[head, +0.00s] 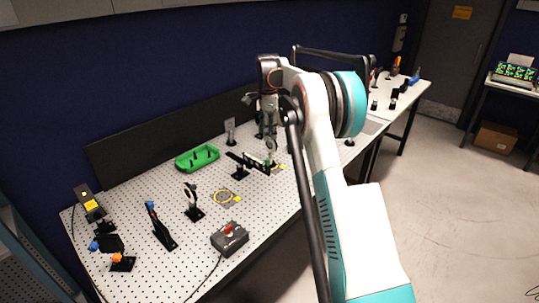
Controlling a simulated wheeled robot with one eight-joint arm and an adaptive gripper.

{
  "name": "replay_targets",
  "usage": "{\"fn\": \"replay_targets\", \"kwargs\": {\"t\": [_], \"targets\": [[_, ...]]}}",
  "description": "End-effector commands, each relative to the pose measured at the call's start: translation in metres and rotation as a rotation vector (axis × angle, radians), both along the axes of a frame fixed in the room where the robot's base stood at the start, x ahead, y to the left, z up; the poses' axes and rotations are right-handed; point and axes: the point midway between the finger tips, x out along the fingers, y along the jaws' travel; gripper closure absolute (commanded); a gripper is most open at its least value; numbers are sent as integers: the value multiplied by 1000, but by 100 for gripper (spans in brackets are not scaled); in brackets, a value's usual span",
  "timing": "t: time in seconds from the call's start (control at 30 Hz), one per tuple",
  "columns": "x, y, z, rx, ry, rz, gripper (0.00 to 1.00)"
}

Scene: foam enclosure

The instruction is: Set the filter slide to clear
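A long dark bar (246,161) lies low across the perforated white optics table (165,240), near its middle. It looks like the filter slide. A round optic on a post (270,150) stands at its right end. The slide's setting is too small to read. My gripper (266,136) points down above and behind the bar, near the back of the table. Its two fingers look spread apart, with nothing visible between them. It appears apart from the slide, though depth is hard to judge.
A green tray (197,158) stands left of the slide. Several mounted optics, including a lens post (192,202), stand to the left. A yellow-ringed spot (227,198) lies on the table.

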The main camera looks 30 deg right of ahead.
Motion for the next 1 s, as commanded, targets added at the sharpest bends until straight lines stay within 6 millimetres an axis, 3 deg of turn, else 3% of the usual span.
{"fn": "replay_targets", "kwargs": {"t": [0.4, 0.6, 1.0], "targets": [[0, 0, -80, 0, -1, 2, 62], [0, 0, -109, 0, -1, 2, 62], [0, 0, -125, 0, -1, 2, 62]]}}
